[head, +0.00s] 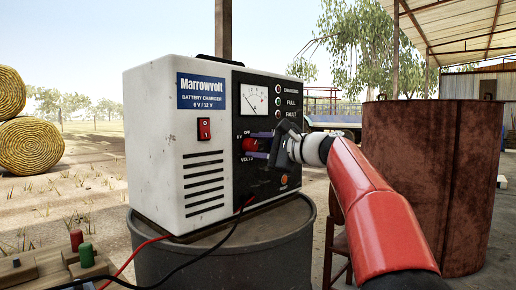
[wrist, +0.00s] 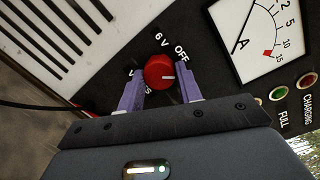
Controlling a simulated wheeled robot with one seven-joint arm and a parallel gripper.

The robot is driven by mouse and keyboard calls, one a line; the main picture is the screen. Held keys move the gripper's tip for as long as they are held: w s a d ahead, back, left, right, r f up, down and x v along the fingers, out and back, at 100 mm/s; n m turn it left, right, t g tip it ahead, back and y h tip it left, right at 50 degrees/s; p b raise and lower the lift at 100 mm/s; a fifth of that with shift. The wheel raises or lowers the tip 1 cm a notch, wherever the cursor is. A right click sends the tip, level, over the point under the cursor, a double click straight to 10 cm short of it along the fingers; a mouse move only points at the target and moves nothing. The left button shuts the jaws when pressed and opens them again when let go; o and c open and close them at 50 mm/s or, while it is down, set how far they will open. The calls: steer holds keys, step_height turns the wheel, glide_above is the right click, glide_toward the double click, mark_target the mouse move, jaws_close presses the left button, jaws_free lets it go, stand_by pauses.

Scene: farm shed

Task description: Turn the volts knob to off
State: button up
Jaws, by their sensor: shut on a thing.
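The volts knob (head: 250,145) is a round red knob on the black front panel of the white Marrowvolt battery charger (head: 160,150). In the wrist view the knob (wrist: 158,70) sits between the two purple fingers of my gripper (wrist: 158,80), one on each side, and they are shut on it. A short white mark on the knob points to the right in that view, below the word OFF (wrist: 182,52). The 6 V label (wrist: 161,36) is above the knob. The VOLTS label is partly hidden by the left finger. My gripper (head: 264,146) reaches the panel from the right.
The charger stands on a grey drum (head: 175,262). A meter (head: 254,100), indicator lights and an orange reset button (head: 284,180) share the panel. Red and black cables run below it. A rusty drum (head: 430,170) stands right of my arm. Hay bales (head: 30,145) lie far left.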

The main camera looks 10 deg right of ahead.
steer(key=n+b, duration=0.1)
steer(key=n, duration=0.5)
steer(key=shift+n+h+b, duration=0.3)
steer(key=shift+h, duration=0.1)
stand_by(0.4)
steer(key=o, duration=1)
steer(key=b+v, duration=0.1)
steer(key=v, duration=0.6)
steer(key=shift+s+d, duration=0.25)
steer(key=shift+s, duration=0.1)
steer(key=shift+r, duration=0.1)
